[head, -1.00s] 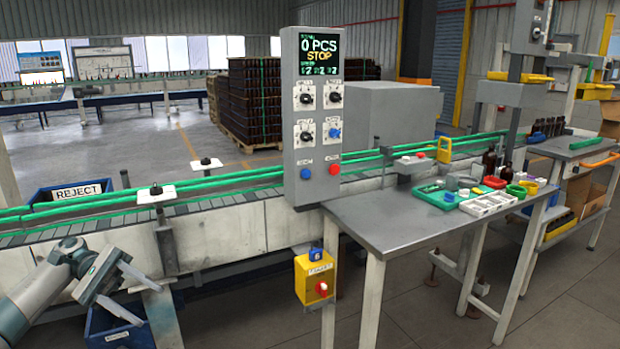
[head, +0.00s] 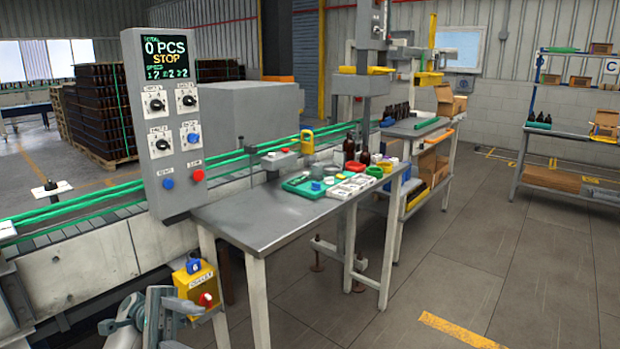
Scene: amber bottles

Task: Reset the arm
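My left gripper (head: 178,312) shows at the bottom left of the head view, cut by the lower edge. It is below the grey work table (head: 228,222), close to the yellow switch box (head: 196,284); I cannot tell whether it touches the box. Its fingers are not clear enough to tell open from shut, and I see nothing held in it. My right gripper is not in view.
A control panel (head: 163,110) reading "0 PCS STOP" stands beside the conveyor (head: 80,262). The table holds a green tray (head: 303,185), a white tray (head: 352,187) and amber bottles (head: 349,150). Open floor (head: 470,260) lies to the right.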

